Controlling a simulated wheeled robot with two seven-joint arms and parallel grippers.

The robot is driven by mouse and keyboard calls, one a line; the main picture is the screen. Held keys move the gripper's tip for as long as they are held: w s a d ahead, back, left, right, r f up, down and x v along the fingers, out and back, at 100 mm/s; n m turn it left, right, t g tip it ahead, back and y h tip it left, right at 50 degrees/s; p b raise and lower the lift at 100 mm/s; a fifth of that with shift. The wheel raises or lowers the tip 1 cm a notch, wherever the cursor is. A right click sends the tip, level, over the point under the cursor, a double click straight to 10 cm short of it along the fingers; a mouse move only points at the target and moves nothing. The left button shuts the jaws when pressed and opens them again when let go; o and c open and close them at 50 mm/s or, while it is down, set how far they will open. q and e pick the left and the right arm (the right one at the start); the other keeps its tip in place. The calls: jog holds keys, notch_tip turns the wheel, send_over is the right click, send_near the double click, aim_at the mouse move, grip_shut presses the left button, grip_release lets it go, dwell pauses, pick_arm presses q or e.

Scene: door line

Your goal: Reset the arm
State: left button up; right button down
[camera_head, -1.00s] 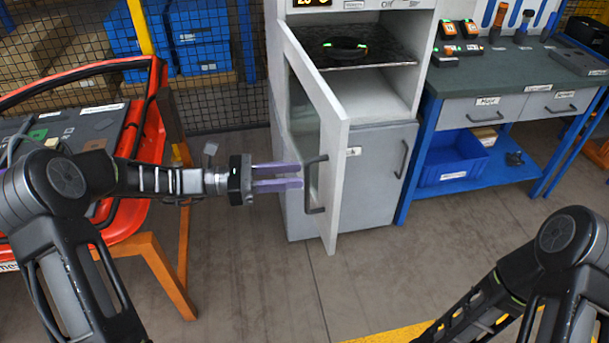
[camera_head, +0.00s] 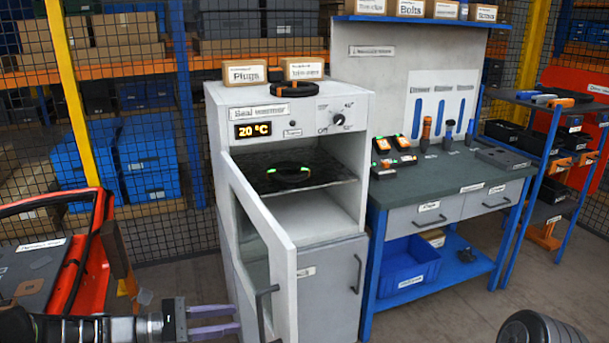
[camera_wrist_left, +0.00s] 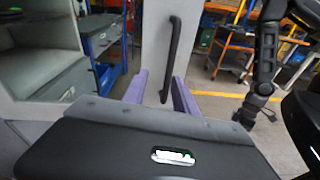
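My left gripper (camera_head: 236,320) is low at the left in the head view, with its two purple fingers pointing right. In the left wrist view its fingers (camera_wrist_left: 160,92) stand apart with nothing between them. The open door (camera_head: 265,265) of the seal warmer is just right of the fingertips. Its dark handle (camera_head: 265,312) also shows beyond the fingers in the left wrist view (camera_wrist_left: 172,55); I see no grip on it. Part of my right arm (camera_head: 540,328) shows at the bottom right.
The seal warmer (camera_head: 262,118) holds a dark ring (camera_head: 289,173) on its shelf. A workbench (camera_head: 450,178) with a blue bin (camera_head: 408,265) stands right of it. A red-framed cart (camera_head: 92,255) is at the left. Floor is free at lower right.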

pick_arm(q)
jog(key=s+f+m+g+y, duration=0.2)
jog(key=s+f+m+y, duration=0.3)
jog(key=f, duration=0.9)
jog(key=s+f+m+g+y, duration=0.25)
jog(key=s+f+y, duration=0.35)
jog(key=f, duration=0.8)
jog(key=s+d+f+m, duration=0.2)
jog(key=s+d+m, duration=0.4)
jog(key=s, duration=0.2)
jog(key=s+d+f+m+g, duration=0.1)
jog(key=s+d+f+m, duration=0.2)
jog(key=s+d+m, duration=0.2)
jog(key=s+d, duration=0.1)
jog(key=s, duration=0.2)
jog(key=shift+s+f+m, duration=0.15)
jog(key=shift+f+m, duration=0.1)
jog(key=shift+m, duration=0.1)
